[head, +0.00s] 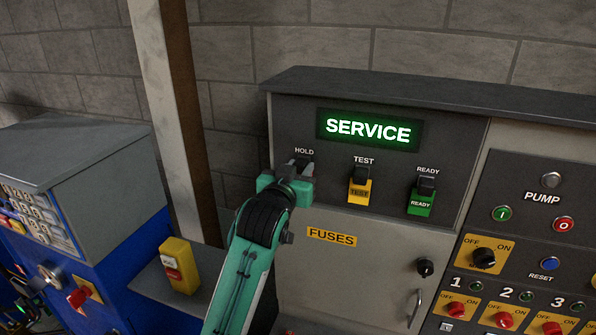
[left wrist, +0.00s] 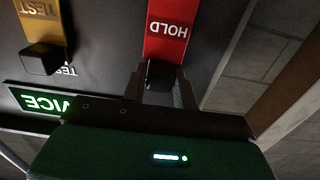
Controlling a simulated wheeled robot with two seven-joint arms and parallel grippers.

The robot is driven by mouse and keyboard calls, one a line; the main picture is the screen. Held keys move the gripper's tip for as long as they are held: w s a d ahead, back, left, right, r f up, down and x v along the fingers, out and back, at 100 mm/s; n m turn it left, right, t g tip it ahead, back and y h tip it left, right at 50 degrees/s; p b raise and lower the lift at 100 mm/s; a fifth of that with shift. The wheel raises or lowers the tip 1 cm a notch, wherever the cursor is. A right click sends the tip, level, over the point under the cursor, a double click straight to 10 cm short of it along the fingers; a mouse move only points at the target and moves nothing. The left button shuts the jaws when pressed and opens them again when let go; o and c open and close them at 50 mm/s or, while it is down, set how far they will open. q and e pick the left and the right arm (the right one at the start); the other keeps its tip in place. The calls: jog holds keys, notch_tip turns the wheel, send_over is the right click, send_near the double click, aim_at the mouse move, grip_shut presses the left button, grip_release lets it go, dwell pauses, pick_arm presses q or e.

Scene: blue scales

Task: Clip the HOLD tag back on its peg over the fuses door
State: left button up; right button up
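The red HOLD tag (left wrist: 168,35) shows in the left wrist view, which is upside down, with its black clip between my left gripper's fingers (left wrist: 160,92). The fingers look closed on the clip. In the head view my left gripper (head: 298,170) is at the dark panel, just below the printed HOLD label (head: 304,151). It hides most of the tag and the peg there. I cannot tell whether the clip is seated on the peg. The fuses door (head: 365,275), with its yellow FUSES label (head: 332,237), is below and shut. My right gripper is not in view.
A yellow TEST tag (head: 359,192) and a green READY tag (head: 421,203) hang to the right. A lit SERVICE display (head: 368,130) is above. A black knob (head: 425,268) is on the door. A yellow switch box (head: 179,265) stands at left.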

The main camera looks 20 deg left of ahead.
pick_arm(q)
jog(key=o, duration=0.4)
jog(key=shift+f, duration=0.1)
jog(key=shift+s, duration=0.3)
jog(key=s+b, duration=0.5)
jog(key=s, duration=0.8)
jog(key=shift+a+b, duration=0.25)
jog(key=shift+b, duration=0.1)
